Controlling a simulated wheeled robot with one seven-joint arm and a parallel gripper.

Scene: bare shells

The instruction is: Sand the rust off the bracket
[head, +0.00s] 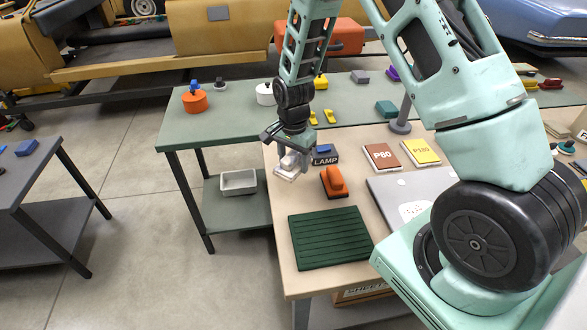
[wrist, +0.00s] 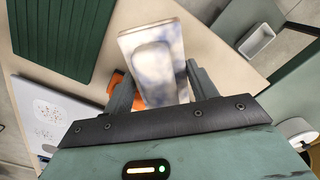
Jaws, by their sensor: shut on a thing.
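My gripper (head: 289,150) is shut on a pale, smudged block (wrist: 155,65), which it holds near the left edge of the beige bench; the block also shows in the head view (head: 287,170). The block has a raised middle and grey-blue smears. An orange sanding block (head: 335,183) lies on the bench, partly hidden behind my gripper in the wrist view. Brown P80 (head: 381,158) and yellow P180 (head: 421,152) packs lie farther right. A grey plate (head: 390,190) with a white speckled patch lies partly behind my arm. I cannot tell which thing is the bracket.
A dark green ribbed mat (head: 330,238) lies at the bench's front left. A LAMP label (head: 325,160) stands behind the orange block. A green table (head: 235,125) adjoins, with a grey tray (head: 239,182) on its lower shelf. Open floor lies left.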

